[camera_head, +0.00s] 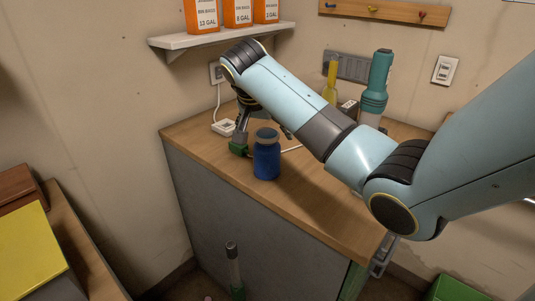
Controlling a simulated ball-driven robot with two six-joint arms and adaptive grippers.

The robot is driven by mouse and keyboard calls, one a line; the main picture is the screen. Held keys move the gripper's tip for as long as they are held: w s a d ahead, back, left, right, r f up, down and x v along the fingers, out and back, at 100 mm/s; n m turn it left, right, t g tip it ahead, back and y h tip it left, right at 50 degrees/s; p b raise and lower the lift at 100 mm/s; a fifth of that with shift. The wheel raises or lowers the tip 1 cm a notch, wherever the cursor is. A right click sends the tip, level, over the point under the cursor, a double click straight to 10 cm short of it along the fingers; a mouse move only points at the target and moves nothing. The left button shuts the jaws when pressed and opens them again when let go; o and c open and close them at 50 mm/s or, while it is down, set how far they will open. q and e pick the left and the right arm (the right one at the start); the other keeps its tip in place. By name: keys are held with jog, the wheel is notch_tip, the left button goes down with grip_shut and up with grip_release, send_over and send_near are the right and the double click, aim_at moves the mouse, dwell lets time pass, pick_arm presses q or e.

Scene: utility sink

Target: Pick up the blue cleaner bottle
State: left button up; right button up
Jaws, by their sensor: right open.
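The blue cleaner bottle (266,160) stands upright near the front left edge of the wooden counter, with a duller grey-blue top. My right arm reaches over the counter from the right. My right gripper (261,139) is open just behind the bottle, partly hidden by the bottle and my arm. One finger with a green tip is left of the bottle; the other shows in part at its right. I cannot tell whether either touches the bottle.
A teal bottle (376,85) and a yellow bottle (331,82) stand at the back of the counter (310,215). A white plug block (224,127) with a cable lies behind the gripper. A shelf (190,40) with bin-bag boxes overhangs the back left.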

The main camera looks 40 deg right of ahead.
jog(key=x, duration=0.6)
jog(key=shift+s+f, duration=0.15)
jog(key=shift+a, duration=0.1)
jog(key=shift+c, duration=0.3)
jog(key=c, duration=1.6)
